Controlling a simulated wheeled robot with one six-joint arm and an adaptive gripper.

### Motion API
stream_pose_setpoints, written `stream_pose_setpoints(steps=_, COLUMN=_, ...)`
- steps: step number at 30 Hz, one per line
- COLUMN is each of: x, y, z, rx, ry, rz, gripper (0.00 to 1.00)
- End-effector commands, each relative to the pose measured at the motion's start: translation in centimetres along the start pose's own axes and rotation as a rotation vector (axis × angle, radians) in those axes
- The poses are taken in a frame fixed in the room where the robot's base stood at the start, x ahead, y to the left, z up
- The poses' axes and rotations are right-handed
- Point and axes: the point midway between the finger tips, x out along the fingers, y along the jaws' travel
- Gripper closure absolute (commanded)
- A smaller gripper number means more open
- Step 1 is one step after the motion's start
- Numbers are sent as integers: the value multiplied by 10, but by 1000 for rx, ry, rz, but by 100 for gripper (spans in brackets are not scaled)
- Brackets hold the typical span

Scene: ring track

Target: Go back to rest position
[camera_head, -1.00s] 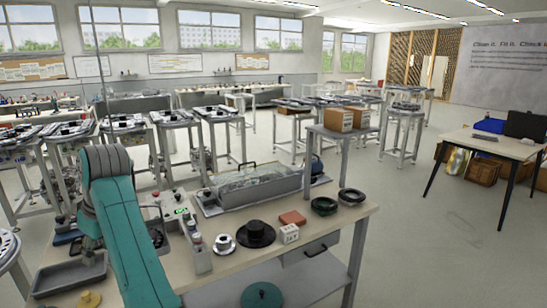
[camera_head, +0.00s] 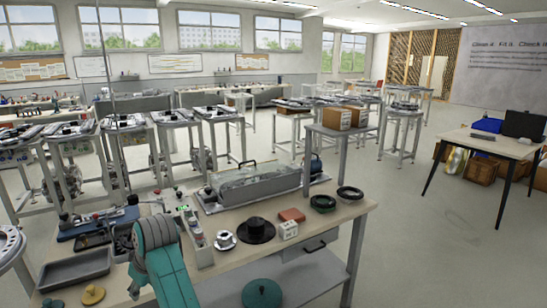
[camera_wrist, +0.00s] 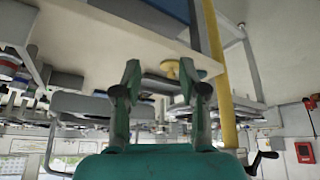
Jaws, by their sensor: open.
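My teal arm (camera_head: 160,260) rises at the lower left of the head view, in front of the workbench (camera_head: 300,240). My gripper (camera_wrist: 160,75) shows in the wrist view with its two fingers apart and nothing between them held. A yellow knob-like piece (camera_wrist: 170,68) appears beyond the fingers, and I cannot tell its distance. The gripper's fingertips are not clear in the head view. The wrist view looks upside down, with the room's windows near its bottom.
The bench holds a grey tray (camera_head: 75,270), a black flanged part (camera_head: 256,231), a white ring part (camera_head: 225,240), a red block (camera_head: 291,215), a white cube (camera_head: 288,230) and dark rings (camera_head: 323,203). A clear-covered machine (camera_head: 255,182) stands behind. Open floor (camera_head: 450,240) lies right.

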Motion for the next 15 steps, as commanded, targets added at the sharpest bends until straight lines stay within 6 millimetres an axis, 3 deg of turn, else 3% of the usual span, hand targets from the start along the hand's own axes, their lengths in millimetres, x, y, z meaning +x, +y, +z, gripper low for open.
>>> stream_pose_setpoints(steps=1, x=18, y=6, z=22, rx=25, ry=5, rz=12, gripper=58)
stream_pose_setpoints(steps=6, x=62, y=25, z=87, rx=105, ry=53, rz=70, gripper=58)
stream_pose_setpoints(steps=15, x=115, y=40, z=209, rx=237, ry=135, rz=174, gripper=58)
